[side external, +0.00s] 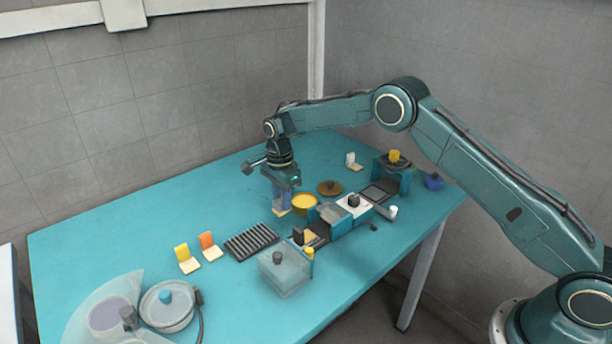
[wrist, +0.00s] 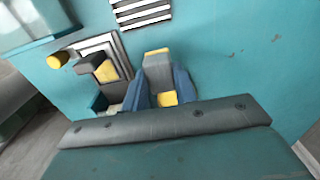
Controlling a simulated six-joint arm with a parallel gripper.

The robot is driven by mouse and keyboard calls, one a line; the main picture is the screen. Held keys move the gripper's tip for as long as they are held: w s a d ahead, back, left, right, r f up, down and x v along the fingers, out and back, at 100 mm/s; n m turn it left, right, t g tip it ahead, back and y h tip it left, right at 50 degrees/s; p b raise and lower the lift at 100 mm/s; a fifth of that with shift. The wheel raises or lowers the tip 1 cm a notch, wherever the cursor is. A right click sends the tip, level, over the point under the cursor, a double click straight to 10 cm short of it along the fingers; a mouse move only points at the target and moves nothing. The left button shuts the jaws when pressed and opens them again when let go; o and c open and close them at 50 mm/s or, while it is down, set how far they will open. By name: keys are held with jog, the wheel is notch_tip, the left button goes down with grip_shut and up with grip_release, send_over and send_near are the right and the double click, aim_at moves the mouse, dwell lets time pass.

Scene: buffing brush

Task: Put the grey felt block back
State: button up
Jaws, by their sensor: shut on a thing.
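My gripper (side external: 282,205) is over the middle of the blue table, in front of a yellow round dish. In the wrist view its two blue fingers (wrist: 163,100) are shut on a grey block with pale yellow parts (wrist: 157,68), which I take to be the grey felt block. In the side view the fingers mostly hide this block, and only a pale yellow end (side external: 282,212) shows below them. I cannot tell whether that end touches the table.
A yellow dish (side external: 304,203) stands close to the right of my gripper. A dark ribbed rack (side external: 251,242), an orange block (side external: 209,246) and a yellow block (side external: 187,259) are at front left. A clear box (side external: 285,275) is at the front. Bare table lies left of my gripper.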

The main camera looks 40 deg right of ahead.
aim_at(281, 200)
jog(key=shift+f, duration=2)
jog(key=shift+f, duration=0.15)
jog(key=o, duration=0.9)
notch_tip(281, 200, up, 11)
jog(key=shift+r, duration=0.65)
jog(key=shift+r, duration=0.1)
